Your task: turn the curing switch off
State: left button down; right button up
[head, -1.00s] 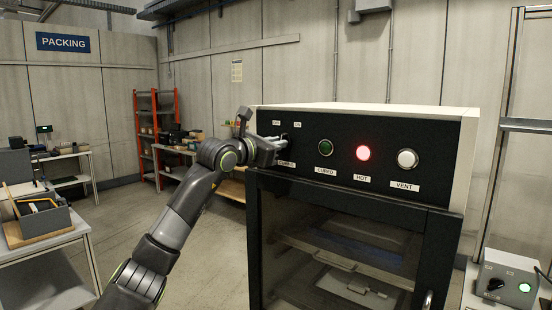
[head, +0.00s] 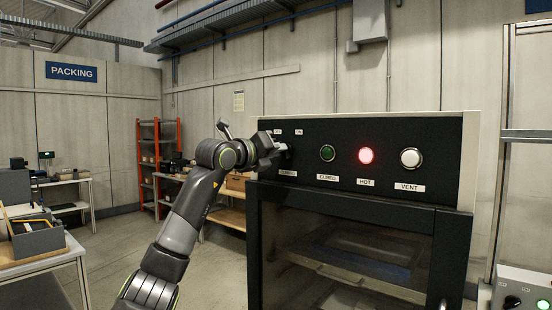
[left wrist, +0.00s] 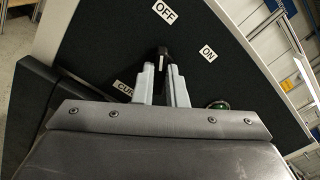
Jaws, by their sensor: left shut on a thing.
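The curing switch is a small black knob (left wrist: 162,52) with a white mark, on the dark oven panel (head: 341,181). In the left wrist view, the OFF label (left wrist: 164,12) is straight above the knob and the ON label (left wrist: 208,53) is to its right. The white mark runs roughly toward OFF. My left gripper (left wrist: 163,68) is shut on the knob, a finger on each side. In the head view, my left gripper (head: 279,147) partly covers the knob and the label under it. My right gripper is not in view.
The panel has a dark green CURED lamp (head: 327,153), a lit red HOT lamp (head: 366,156) and a white VENT button (head: 410,158). The glass oven door (head: 345,255) is below. A control box (head: 520,290) stands at the lower right. A red shelf (head: 150,165) stands at the back left.

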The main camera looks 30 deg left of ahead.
pick_arm(q)
jog(key=shift+f+n+b, duration=0.1)
jog(key=shift+n+b, duration=0.3)
jog(key=shift+n, duration=0.5)
jog(key=c, duration=1.5)
grip_release()
jog(key=shift+a, duration=0.1)
jog(key=shift+o, duration=0.2)
jog(key=shift+s, duration=0.1)
jog(key=s+a+b, duration=0.1)
jog(key=s+b, duration=0.6)
jog(key=s, duration=1)
jog(key=shift+a, duration=0.15)
